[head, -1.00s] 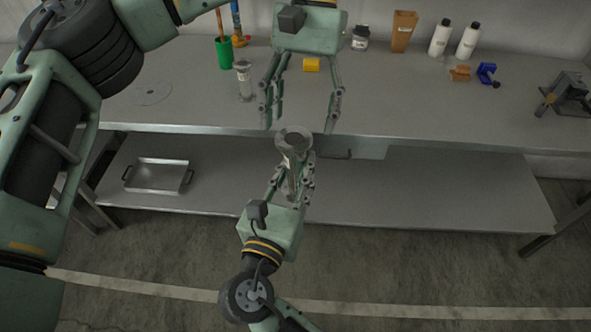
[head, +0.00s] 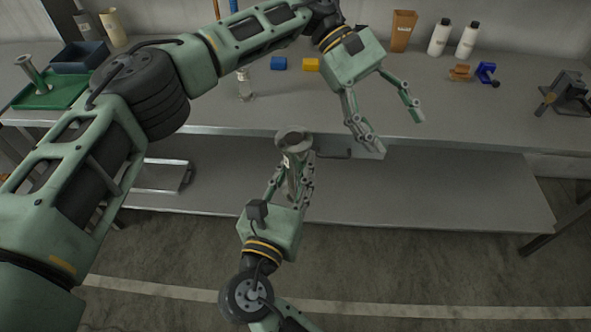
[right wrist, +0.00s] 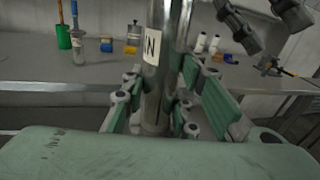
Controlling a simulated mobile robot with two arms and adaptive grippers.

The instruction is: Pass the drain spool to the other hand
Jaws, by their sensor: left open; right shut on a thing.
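The drain spool (head: 293,141) is a grey metal pipe piece with a round flange at its top and a white label. It stands about upright in my right gripper (head: 292,178), which is shut around its body, in front of the table edge. In the right wrist view the spool (right wrist: 160,70) rises between the fingers, with dark lettering on its label. My left gripper (head: 395,128) is open and empty, up and to the right of the spool and apart from it. The left fingers also show at the top right of the right wrist view (right wrist: 265,25).
The workbench (head: 300,100) lies beyond, with a lower shelf (head: 420,190). A second metal piece (head: 244,85), blue (head: 279,63) and yellow (head: 311,65) blocks, white bottles (head: 467,41) and a vise (head: 567,95) stand on it. A green tray (head: 50,95) is at left.

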